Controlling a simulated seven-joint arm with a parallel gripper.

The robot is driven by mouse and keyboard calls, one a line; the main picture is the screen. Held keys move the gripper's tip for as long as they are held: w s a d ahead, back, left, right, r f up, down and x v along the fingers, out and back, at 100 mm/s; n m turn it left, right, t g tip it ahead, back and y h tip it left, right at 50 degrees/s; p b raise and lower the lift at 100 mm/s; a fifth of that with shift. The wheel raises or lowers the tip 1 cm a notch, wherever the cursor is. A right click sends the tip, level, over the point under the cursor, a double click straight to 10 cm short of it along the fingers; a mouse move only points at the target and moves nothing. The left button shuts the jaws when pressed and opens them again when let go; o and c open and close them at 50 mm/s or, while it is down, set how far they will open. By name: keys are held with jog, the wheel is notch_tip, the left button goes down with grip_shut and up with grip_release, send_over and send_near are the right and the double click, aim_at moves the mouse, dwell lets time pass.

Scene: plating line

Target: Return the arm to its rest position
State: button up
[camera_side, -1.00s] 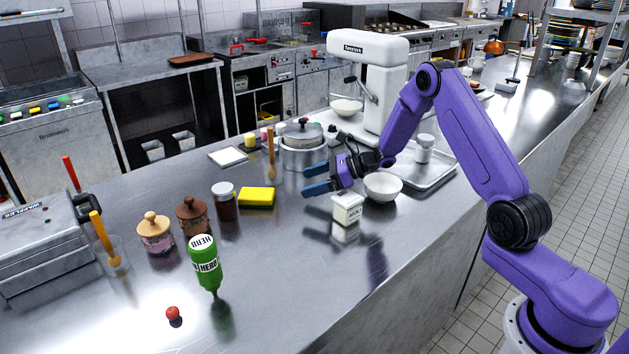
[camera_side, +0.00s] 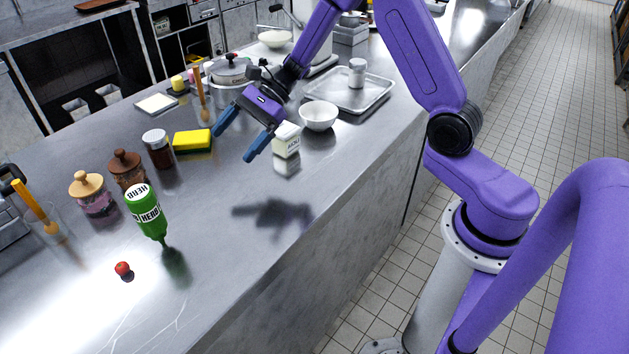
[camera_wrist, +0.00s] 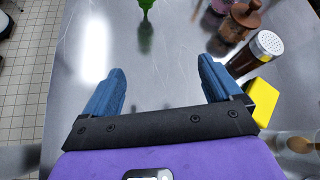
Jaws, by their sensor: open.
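My gripper (camera_side: 236,142) is open and empty, held above the steel counter (camera_side: 215,255) with its blue fingers pointing down and to the left in the side view. Its shadow falls on the counter below. In the wrist view my gripper (camera_wrist: 162,88) shows both blue fingers wide apart with only bare counter between them. A small white carton (camera_side: 287,141) stands just right of the gripper in the side view. A white bowl (camera_side: 319,116) is behind the carton.
A yellow sponge (camera_side: 192,140), a shaker jar (camera_side: 158,150), lidded jars (camera_side: 94,194) and a green bottle (camera_side: 148,212) stand left of the gripper. A small red ball (camera_side: 122,268) lies near the front. A metal tray (camera_side: 348,92) is behind. The counter's front middle is clear.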

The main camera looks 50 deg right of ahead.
jog(key=s+a+r+n+g+h, duration=0.2)
jog(key=s+n+g+h, duration=0.1)
jog(key=s+n, duration=0.55)
jog(key=s+a+r+n+g+h, duration=0.25)
jog(key=s+n, duration=0.25)
jog(key=s, duration=0.7)
jog(key=s+d+n+t+h, duration=0.3)
jog(key=s+d+n+h, duration=0.2)
jog(key=s+d+n, duration=0.5)
jog(key=shift+s+d+n+t, duration=0.35)
jog(key=shift+s+n, duration=1.35)
jog(key=shift+n, duration=1.05)
jog(key=shift+h, duration=0.25)
